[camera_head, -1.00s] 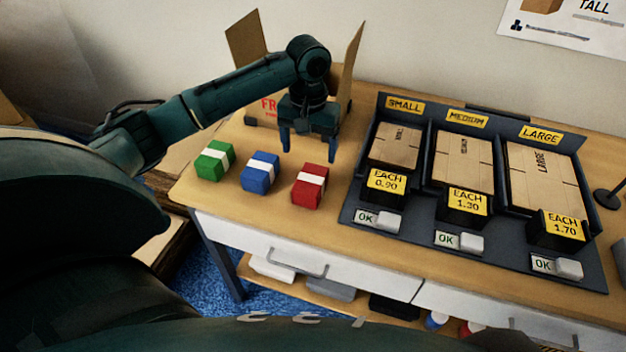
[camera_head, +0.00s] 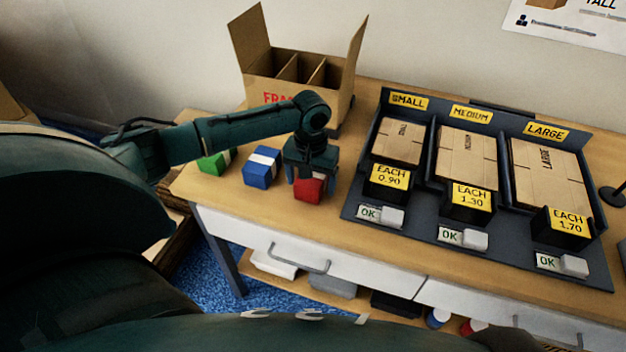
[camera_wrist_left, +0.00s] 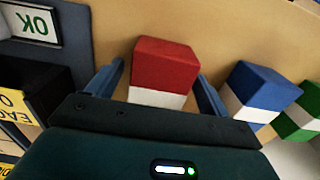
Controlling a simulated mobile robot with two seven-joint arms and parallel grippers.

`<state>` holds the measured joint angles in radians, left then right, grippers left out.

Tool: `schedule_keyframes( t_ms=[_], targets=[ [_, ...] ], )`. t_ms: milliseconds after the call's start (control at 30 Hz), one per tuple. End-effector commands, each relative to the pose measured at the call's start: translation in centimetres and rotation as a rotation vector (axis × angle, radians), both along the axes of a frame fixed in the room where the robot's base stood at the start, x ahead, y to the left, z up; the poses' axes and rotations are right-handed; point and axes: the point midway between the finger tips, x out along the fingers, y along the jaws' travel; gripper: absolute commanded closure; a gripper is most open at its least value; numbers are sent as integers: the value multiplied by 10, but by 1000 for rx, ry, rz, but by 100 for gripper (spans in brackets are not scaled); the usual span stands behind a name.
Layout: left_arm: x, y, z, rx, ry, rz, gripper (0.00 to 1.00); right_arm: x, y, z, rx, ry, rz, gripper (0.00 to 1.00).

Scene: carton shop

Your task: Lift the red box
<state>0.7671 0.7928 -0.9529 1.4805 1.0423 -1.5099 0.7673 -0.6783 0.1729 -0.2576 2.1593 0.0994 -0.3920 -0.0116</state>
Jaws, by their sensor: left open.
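The red box (camera_head: 309,189) with a white band stands on the wooden table, partly hidden by my left gripper in the head view. My left gripper (camera_head: 313,184) is open and pointing down over it. In the left wrist view the red box (camera_wrist_left: 165,68) lies between the two spread fingers (camera_wrist_left: 157,88), with a gap visible on each side. My right gripper is not in view.
A blue box (camera_head: 262,168) and a green box (camera_head: 214,163) stand left of the red one. An open carton (camera_head: 290,88) with dividers is behind. A dark display (camera_head: 412,232) of flat cartons stands to the right. The table's front edge is close.

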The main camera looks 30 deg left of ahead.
Motion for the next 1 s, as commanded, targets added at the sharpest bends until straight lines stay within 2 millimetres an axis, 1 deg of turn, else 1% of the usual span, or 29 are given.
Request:
schedule_keyframes(
  t_ms=[100, 700, 900, 1000],
  targets=[
    [0, 0, 0, 0, 0, -1, 20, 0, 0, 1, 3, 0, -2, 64],
    [0, 0, 1, -1, 0, -1, 69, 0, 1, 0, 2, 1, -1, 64],
    [0, 0, 1, -1, -1, -1, 70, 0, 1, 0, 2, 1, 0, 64],
    [1, 0, 6, -1, -2, -1, 70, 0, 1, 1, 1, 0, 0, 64]
  ],
)
